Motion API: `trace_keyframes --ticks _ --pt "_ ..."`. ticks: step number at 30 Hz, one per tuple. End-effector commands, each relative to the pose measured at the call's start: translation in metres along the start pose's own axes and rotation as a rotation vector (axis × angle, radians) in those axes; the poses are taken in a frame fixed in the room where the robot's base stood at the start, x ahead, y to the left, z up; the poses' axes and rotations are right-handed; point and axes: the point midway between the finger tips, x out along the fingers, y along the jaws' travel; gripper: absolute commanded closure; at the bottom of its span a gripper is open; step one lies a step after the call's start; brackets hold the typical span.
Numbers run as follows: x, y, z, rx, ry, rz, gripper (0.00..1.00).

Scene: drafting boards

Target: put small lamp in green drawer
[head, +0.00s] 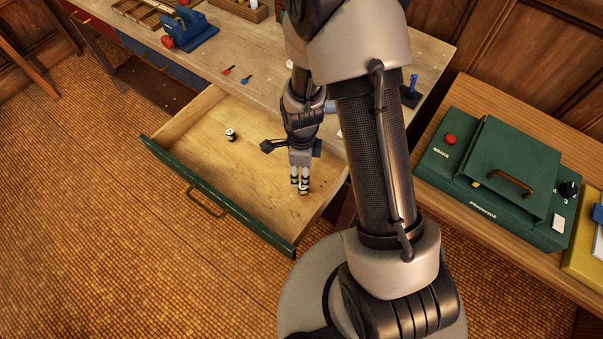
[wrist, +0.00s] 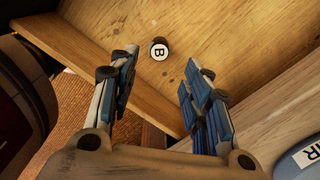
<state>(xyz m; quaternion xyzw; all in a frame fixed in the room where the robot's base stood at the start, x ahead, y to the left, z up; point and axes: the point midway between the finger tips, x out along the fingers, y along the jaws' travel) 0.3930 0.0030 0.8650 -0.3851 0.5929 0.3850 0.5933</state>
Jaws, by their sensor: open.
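The green drawer (head: 216,197) stands pulled out, with a green front and bare wooden floor. My gripper (head: 301,186) points down inside it, near its front right corner. In the wrist view my gripper (wrist: 163,58) is open, with its fingers apart. A small round piece with a black rim and a white face marked B (wrist: 159,50) shows between the fingertips on the drawer floor, not gripped. Another small black-and-white piece (head: 230,134) stands farther left in the drawer. I cannot tell which piece, if either, is the small lamp.
Small red (head: 228,71) and blue (head: 246,79) items lie on the desk behind the drawer. A blue device (head: 190,36) stands at the back left. A green machine (head: 490,175) sits on the right table. The drawer's middle is clear.

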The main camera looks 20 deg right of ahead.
Motion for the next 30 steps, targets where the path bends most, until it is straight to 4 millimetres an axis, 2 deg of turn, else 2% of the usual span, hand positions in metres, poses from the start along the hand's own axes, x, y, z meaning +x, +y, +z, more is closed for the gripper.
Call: trace_keyframes --ticks 5,8,11,14,18,21,27,30 --pt "-0.019 -0.001 0.001 -0.016 -0.003 -0.006 0.56" --pt "-0.042 -0.004 0.002 -0.1 -0.011 -0.027 0.56" --pt "-0.085 -0.007 0.002 -0.27 -0.021 -0.069 0.56" --pt "-0.135 -0.001 -0.001 -0.494 -0.021 -0.118 0.56" --pt "-0.199 0.017 -0.01 -0.82 -0.002 -0.19 0.56" --pt "-0.238 0.036 -0.019 -1.051 0.026 -0.241 0.56" --pt "-0.297 0.085 -0.042 -1.5 0.119 -0.336 0.56" --pt "-0.314 0.107 -0.052 -1.688 0.174 -0.369 0.56"
